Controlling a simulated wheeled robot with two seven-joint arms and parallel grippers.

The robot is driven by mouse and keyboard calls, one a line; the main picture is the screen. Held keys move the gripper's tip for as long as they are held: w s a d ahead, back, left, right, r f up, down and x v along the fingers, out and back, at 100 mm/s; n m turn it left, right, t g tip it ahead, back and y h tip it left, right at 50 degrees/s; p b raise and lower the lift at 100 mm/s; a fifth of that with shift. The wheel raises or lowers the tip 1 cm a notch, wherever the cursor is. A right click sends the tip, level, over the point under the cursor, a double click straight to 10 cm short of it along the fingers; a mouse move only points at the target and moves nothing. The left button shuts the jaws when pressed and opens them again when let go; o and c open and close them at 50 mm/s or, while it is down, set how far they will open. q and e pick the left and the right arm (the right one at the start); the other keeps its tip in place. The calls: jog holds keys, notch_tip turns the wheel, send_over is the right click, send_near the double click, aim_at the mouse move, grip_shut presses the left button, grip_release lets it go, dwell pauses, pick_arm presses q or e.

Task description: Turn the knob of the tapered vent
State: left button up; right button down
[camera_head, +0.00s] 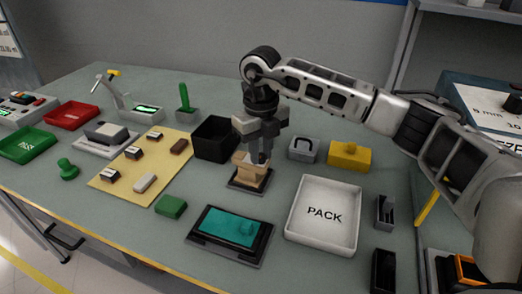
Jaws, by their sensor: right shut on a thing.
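The tapered vent (248,182) is a tan, tapering block on a dark square base, standing near the middle of the table. My right gripper (261,158) points straight down over it, and its fingers are shut on the knob at the top of the vent. The knob itself is mostly hidden by the fingers, so its angle cannot be told. My left gripper is not in view.
A black open box (213,138) stands close on the left of the vent. A white PACK tray (324,214), a teal-topped panel (229,228), a grey handled block (303,149) and a yellow block (349,156) lie around it. Bare table separates them.

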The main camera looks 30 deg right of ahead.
aim_at(261, 155)
jog(key=shift+m, duration=0.8)
jog(key=c, duration=1.3)
grip_release()
jog(key=shift+o, duration=0.2)
jog(key=shift+r, duration=0.15)
notch_tip(261, 155, up, 16)
jog(key=shift+b, duration=0.3)
